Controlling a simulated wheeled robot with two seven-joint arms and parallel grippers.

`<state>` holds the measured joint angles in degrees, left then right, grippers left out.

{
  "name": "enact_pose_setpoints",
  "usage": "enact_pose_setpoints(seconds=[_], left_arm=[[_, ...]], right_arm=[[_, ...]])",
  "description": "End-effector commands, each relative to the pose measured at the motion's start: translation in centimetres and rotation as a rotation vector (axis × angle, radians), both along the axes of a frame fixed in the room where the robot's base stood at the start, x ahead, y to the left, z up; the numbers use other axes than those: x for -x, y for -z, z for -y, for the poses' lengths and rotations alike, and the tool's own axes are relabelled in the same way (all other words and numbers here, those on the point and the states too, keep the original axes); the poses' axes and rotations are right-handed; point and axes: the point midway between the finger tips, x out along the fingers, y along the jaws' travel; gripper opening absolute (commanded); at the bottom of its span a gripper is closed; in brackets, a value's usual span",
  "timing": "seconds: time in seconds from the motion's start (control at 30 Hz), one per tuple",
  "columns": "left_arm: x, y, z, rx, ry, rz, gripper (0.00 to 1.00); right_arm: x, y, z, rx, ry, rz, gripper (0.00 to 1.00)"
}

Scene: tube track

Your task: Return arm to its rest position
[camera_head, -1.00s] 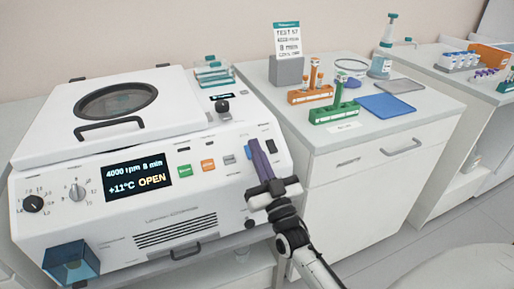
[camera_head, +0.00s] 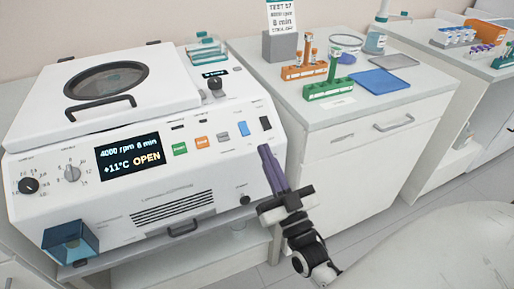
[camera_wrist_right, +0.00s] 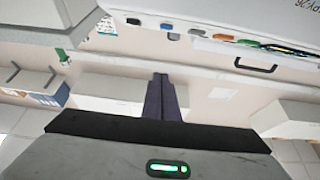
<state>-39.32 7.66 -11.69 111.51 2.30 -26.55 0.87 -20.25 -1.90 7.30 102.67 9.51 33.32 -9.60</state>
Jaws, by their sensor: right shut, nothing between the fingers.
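My right gripper (camera_head: 270,163) is in front of the right end of the white centrifuge (camera_head: 190,195). Its purple fingers are shut together with nothing between them, pointing up, and appear clear of the front panel. The closed fingers (camera_wrist_right: 161,95) also show in the right wrist view. The centrifuge display (camera_head: 130,157) reads 4000 rpm, 8 min, +11°C and OPEN. Its lid (camera_head: 165,95) lies down over the top. My left gripper is not in view.
A counter at right holds an orange rack (camera_head: 305,72), a green rack (camera_head: 328,88) with a tube, a blue mat (camera_head: 383,83) and a pump bottle (camera_head: 376,40). Cabinet drawers (camera_head: 365,140) stand below. Open floor (camera_head: 370,235) lies at lower right.

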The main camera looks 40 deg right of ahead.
Motion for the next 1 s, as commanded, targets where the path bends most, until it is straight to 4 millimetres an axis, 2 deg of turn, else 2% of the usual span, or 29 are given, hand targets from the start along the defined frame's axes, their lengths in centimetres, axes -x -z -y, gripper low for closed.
enact_pose_setpoints(seconds=[0.27,0.37,0.47,0.53,0.6,0.7,0.83,0.9,1.0], left_arm=[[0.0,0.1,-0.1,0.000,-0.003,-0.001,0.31],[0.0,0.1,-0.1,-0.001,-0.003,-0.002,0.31],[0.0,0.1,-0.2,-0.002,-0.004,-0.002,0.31],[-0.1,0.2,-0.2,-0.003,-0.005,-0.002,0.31],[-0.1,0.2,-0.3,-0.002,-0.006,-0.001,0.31],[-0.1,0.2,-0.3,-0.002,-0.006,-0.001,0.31],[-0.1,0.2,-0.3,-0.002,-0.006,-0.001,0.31],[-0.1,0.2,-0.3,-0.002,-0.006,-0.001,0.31],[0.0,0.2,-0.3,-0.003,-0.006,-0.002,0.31]], right_arm=[[-0.1,0.3,-0.2,-0.001,-0.007,-0.013,0.00],[-0.2,2.4,-1.5,-0.010,-0.052,-0.099,0.00],[0.1,6.9,-4.3,-0.027,-0.137,-0.285,0.00],[1.2,11.0,-6.8,-0.040,-0.208,-0.450,0.00],[3.2,15.2,-9.2,-0.055,-0.271,-0.623,0.00],[7.0,20.3,-12.1,-0.066,-0.342,-0.848,0.00],[12.0,24.8,-14.5,-0.071,-0.398,-1.071,0.00],[14.0,26.2,-15.2,-0.073,-0.414,-1.153,0.00],[15.7,27.3,-15.7,-0.073,-0.426,-1.221,0.00]])
